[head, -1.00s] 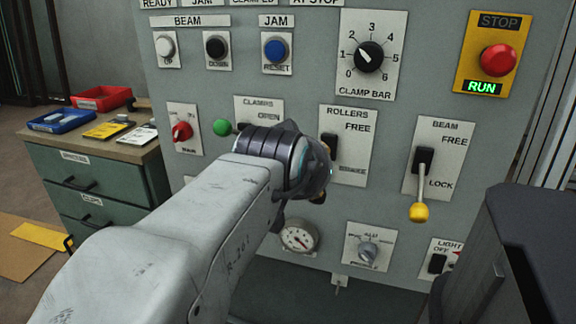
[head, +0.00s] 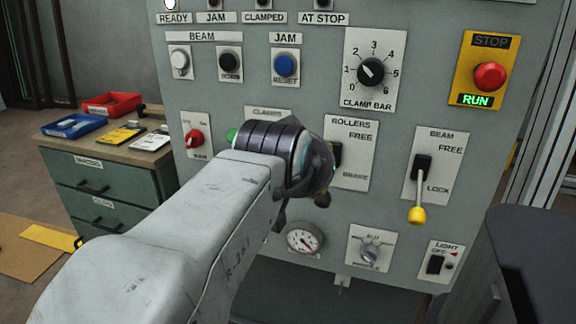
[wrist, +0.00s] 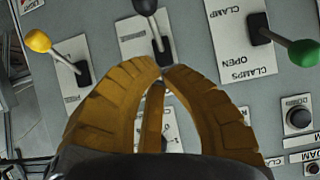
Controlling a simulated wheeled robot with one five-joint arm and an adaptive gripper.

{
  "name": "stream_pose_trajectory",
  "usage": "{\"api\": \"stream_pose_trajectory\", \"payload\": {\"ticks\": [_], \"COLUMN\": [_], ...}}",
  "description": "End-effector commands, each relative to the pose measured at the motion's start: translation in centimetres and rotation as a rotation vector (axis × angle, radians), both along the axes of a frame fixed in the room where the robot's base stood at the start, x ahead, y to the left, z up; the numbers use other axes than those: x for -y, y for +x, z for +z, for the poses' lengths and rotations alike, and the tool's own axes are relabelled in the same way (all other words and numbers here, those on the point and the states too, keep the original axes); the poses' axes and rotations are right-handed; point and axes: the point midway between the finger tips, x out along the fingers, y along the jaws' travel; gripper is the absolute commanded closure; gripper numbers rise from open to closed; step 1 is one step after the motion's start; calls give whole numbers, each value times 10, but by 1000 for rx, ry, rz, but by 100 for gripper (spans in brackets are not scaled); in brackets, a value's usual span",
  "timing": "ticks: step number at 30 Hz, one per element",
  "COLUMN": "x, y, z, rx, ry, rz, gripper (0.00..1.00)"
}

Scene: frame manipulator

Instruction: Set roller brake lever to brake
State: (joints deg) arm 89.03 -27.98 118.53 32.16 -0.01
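The roller brake lever has a dark knob (wrist: 145,5) and a thin shaft on the ROLLERS plate (head: 353,155). In the wrist view, which sees the panel roughly upside down, the shaft leans from its slot toward the top edge, the BRAKE end. In the head view my arm hides most of the lever; the slot partly shows. My gripper (wrist: 162,71) has its ochre fingers drawn together with tips close, just beside the slot on the FREE side. I see nothing between them. Whether they touch the lever is unclear.
The green-knobbed clamps lever (wrist: 303,52) and yellow-knobbed beam lever (head: 417,215) flank the rollers plate. A red stop button (head: 490,76) is at upper right, a gauge (head: 303,238) below. A drawer cabinet (head: 110,190) with trays stands left. A dark box (head: 530,250) is at lower right.

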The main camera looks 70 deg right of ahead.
Motion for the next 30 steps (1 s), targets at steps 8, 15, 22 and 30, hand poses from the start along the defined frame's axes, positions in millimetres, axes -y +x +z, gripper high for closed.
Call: {"api": "stream_pose_trajectory", "payload": {"ticks": [8,15,22,30], "x": [-38,-65,-77,-78], "y": [-1,-1,-1,-1], "z": [16,26,29,29], "rx": [0,0,0,0], "ry": [-2,-1,1,2], "rz": [0,0,0,0], "gripper": [100,100,100,100]}}
